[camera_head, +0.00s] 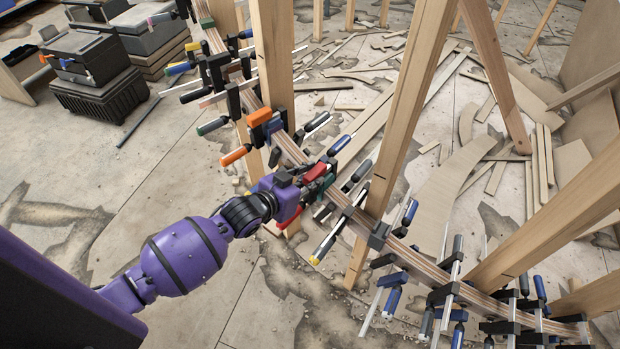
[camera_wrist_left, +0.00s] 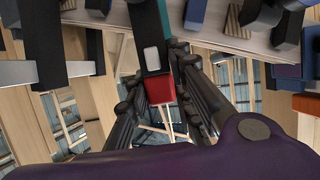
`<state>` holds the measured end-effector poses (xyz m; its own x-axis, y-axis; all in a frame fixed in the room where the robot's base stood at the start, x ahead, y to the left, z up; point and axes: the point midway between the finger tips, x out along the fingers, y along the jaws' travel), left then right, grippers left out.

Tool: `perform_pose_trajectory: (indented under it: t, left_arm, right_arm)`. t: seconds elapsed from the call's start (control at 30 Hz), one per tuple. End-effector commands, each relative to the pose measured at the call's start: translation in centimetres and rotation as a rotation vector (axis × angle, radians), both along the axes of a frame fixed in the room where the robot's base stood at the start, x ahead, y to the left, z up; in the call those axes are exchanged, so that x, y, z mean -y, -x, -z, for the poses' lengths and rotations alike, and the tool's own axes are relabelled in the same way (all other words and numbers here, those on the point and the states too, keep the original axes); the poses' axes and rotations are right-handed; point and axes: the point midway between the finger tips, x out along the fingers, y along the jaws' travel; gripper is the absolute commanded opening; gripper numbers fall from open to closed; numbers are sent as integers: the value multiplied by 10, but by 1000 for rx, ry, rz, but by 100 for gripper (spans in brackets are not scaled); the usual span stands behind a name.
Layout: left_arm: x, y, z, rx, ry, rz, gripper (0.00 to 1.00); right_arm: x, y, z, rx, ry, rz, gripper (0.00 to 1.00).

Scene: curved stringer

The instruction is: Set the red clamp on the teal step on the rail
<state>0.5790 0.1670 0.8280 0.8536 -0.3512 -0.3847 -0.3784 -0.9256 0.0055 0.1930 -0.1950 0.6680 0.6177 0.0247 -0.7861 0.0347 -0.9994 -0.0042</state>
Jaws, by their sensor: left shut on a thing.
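The red clamp (camera_head: 316,172) is at the curved rail (camera_head: 291,150), near the middle of the head view. My left gripper (camera_head: 309,188) is shut on it, and the purple wrist hides part of it. In the left wrist view a red block of the clamp (camera_wrist_left: 160,90) and a black bar show between my two dark fingers (camera_wrist_left: 165,103). The teal step (camera_head: 328,181) shows as a small green-teal patch right beside the clamp; a teal strip also shows at the top of the wrist view (camera_wrist_left: 165,20). I cannot tell whether clamp and step touch. My right gripper is out of view.
Several other clamps, with blue, orange and black parts, crowd the rail on both sides, including an orange-handled one (camera_head: 236,155). Wooden posts (camera_head: 400,110) stand close to the rail. Black tool cases (camera_head: 88,60) stand at the back left. Floor at the left is mostly clear.

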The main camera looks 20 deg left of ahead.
Motion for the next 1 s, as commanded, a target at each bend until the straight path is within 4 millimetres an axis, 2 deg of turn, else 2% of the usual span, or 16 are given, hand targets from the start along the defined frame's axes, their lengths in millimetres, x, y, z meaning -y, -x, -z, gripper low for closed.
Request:
perform_pose_trajectory:
  t: [0.47, 0.5, 0.67, 1.0]
  left_arm:
    - [1, -1, 6, 5, 1, 1, 0]
    - [1, -1, 6, 5, 1, 1, 23]
    - [0, -1, 7, 3, 0, 0, 43]
    - [-2, 3, 10, -5, -1, -1, 43]
  right_arm:
    - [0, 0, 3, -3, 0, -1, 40]
    - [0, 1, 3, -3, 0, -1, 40]
    - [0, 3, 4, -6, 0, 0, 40]
    - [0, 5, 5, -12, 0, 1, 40]
